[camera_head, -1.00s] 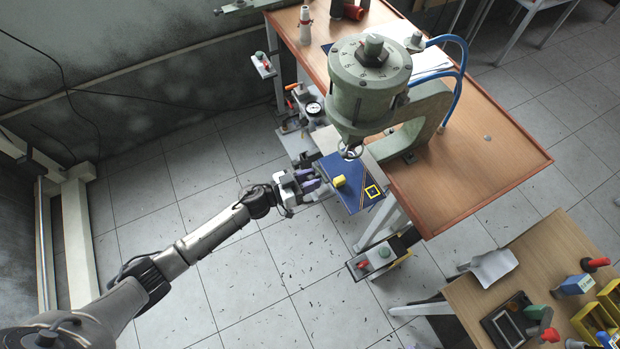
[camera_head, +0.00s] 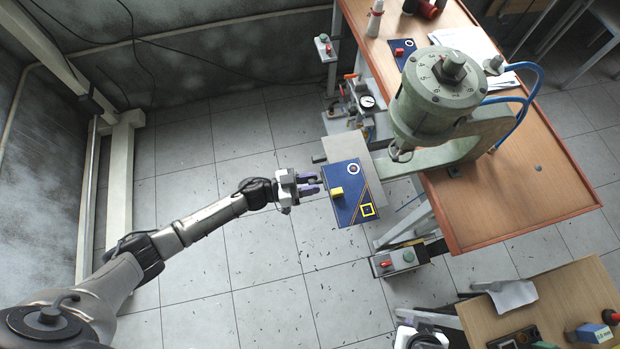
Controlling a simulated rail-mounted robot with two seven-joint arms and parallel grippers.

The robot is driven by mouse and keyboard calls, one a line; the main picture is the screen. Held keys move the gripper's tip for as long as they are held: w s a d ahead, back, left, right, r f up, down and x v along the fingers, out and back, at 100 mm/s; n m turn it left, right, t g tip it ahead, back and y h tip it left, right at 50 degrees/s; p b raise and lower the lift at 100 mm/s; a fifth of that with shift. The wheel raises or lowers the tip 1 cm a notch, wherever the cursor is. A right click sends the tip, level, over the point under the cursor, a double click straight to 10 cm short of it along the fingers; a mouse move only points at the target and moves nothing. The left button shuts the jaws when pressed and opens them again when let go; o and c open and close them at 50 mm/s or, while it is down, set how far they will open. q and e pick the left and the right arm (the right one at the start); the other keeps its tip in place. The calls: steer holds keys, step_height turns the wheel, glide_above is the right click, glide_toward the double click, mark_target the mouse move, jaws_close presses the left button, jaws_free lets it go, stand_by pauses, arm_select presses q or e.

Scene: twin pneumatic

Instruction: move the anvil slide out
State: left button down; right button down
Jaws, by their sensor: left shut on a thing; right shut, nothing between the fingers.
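The anvil slide is a flat plate (camera_head: 341,146) with a blue panel (camera_head: 352,205) on it, carrying a white ring, a yellow block and a yellow square outline. It sits out to the left of the green press head (camera_head: 434,95), and the ring is clear of the ram. My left gripper (camera_head: 318,183) is at the slide's left edge, shut on a part of it; the fingers hide what lies between them. A dark knob (camera_head: 318,158) shows just above them. My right gripper (camera_head: 425,335) is partly visible at the bottom edge, shut and empty.
The press stands on a brown table (camera_head: 530,180). A box with red and green buttons (camera_head: 395,260) is below the slide. A gauge (camera_head: 367,102) and fittings are behind it. A second wooden table (camera_head: 545,300) is at lower right. The floor to the left is clear.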

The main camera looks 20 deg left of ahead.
arm_select(q)
steer(key=shift+d, duration=0.1)
steer(key=c, duration=0.9)
jaws_free()
steer(key=shift+o, duration=0.2)
steer(key=b+v, duration=0.1)
steer(key=v, duration=1.2)
steer(key=shift+a, duration=0.4)
steer(key=shift+s, duration=0.1)
